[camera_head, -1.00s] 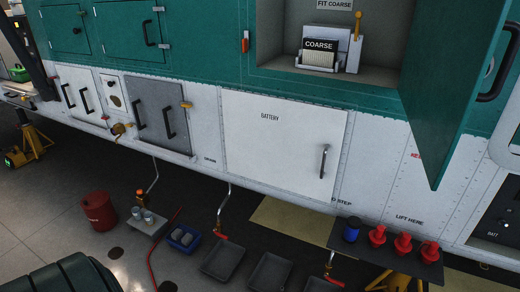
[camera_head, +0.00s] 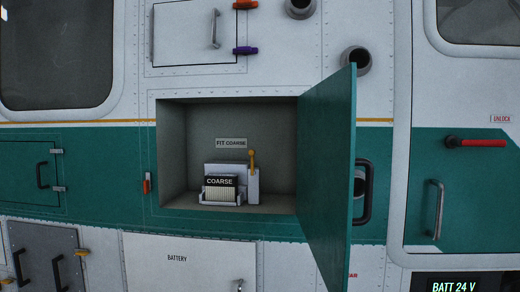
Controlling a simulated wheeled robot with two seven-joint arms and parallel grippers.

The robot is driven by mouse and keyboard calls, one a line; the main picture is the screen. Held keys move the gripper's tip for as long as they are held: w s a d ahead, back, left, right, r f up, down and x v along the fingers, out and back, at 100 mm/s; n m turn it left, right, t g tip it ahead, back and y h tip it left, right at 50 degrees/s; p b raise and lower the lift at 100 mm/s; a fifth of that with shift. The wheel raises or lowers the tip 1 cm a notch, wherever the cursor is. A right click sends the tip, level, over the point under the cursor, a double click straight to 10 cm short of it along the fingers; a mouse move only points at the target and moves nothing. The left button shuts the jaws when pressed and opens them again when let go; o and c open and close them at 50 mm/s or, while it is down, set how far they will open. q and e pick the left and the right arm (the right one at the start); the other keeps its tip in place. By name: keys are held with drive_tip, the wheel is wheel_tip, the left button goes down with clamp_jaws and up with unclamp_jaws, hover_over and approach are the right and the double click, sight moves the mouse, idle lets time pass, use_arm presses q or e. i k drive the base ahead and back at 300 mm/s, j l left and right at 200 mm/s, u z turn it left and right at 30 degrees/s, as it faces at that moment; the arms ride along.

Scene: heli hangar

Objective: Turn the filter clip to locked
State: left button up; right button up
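An open bay in the green band of the helicopter's side holds a white filter housing (camera_head: 253,188). A filter with a black label reading COARSE (camera_head: 221,182) sits in the housing's front, its pale pleats showing below the label. A yellow clip lever (camera_head: 251,161) stands upright at the housing's right side, with its round knob at the top. I take this to be the filter clip; no locked mark is readable beside it. A FIT COARSE sign (camera_head: 231,143) is on the bay's back wall. Neither of my grippers is in view.
The green bay door (camera_head: 325,180) stands open, swung outward at the bay's right edge, with a black handle (camera_head: 364,192). A small red-orange latch (camera_head: 147,184) is left of the bay. The BATTERY panel (camera_head: 178,272) is below. The bay's front is unobstructed.

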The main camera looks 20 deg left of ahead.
sight(251, 153)
drive_tip(key=j+z, duration=0.15)
drive_tip(key=z, duration=0.25)
drive_tip(key=j+z, duration=0.2)
drive_tip(key=z, duration=0.15)
drive_tip(key=j+z, duration=0.15)
drive_tip(key=z, duration=0.25)
drive_tip(key=k+j+z, duration=0.15)
drive_tip(key=j, duration=0.2)
drive_tip(key=j+z, duration=0.15)
drive_tip(key=j, duration=0.25)
drive_tip(key=k+j+z, duration=0.15)
drive_tip(key=j, duration=0.2)
drive_tip(key=k+j+z, duration=0.15)
drive_tip(key=j, duration=0.2)
drive_tip(key=k+j+z, duration=0.15)
drive_tip(key=j, duration=0.15)
drive_tip(key=k+j, duration=0.2)
drive_tip(key=j, duration=0.15)
drive_tip(key=k+j, duration=0.15)
drive_tip(key=j, duration=0.2)
drive_tip(key=k+j, duration=0.2)
drive_tip(key=j, duration=0.15)
